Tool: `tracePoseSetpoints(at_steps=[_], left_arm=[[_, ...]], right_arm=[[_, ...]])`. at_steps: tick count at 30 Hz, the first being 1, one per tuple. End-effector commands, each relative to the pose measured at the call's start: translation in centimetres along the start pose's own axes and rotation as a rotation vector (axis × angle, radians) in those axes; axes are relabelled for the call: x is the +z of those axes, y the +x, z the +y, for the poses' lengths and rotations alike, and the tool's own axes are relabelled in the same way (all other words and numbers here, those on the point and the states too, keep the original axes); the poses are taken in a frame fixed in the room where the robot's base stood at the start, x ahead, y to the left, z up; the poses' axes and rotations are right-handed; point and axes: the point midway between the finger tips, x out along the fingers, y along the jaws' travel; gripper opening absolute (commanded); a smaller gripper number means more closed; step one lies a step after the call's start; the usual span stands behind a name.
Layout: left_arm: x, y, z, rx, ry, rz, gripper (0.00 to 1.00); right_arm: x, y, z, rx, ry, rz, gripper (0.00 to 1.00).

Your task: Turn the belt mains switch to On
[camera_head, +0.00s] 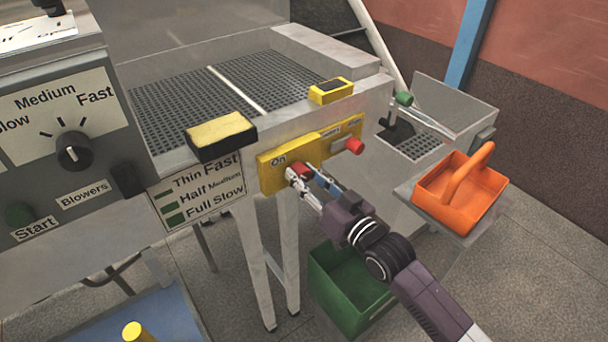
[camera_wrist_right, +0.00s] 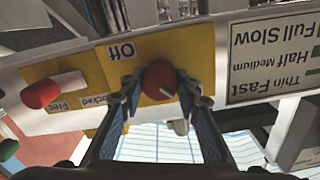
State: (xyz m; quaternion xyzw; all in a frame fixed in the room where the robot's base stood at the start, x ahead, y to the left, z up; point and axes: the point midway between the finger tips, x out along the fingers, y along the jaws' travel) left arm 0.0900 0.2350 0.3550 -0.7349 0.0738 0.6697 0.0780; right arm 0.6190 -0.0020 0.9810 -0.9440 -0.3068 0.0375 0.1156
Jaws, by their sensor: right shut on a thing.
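The belt mains switch is a red round knob (camera_head: 300,170) on a yellow panel (camera_head: 270,182) at the front of the conveyor table. The "On" label (camera_head: 278,161) shows at the panel's upper left in the head view. My right gripper (camera_head: 304,175) is at the panel with its fingers around the knob. In the right wrist view, upside down, the knob (camera_wrist_right: 159,80) sits between the two fingertips, with a short pale mark toward its lower right. The "Off" label (camera_wrist_right: 121,51) shows beside it there. My left gripper is not in view.
A red knob on a pale stem (camera_head: 354,146) sits at the panel's right end. A yellow-topped black block (camera_head: 220,131) and a yellow box (camera_head: 331,91) lie on the table's rim. A green crate (camera_head: 325,277) stands below; an orange basket (camera_head: 457,205) is right.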

Motion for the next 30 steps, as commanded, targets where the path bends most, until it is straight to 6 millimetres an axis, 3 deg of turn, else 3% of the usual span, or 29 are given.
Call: tracePoseSetpoints(at_steps=[15,30], left_arm=[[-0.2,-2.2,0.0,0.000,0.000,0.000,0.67],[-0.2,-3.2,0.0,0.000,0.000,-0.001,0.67]], right_arm=[[-0.2,0.0,0.0,0.001,0.405,0.000,0.06],[-0.1,0.0,0.1,0.001,0.882,0.001,0.06]])
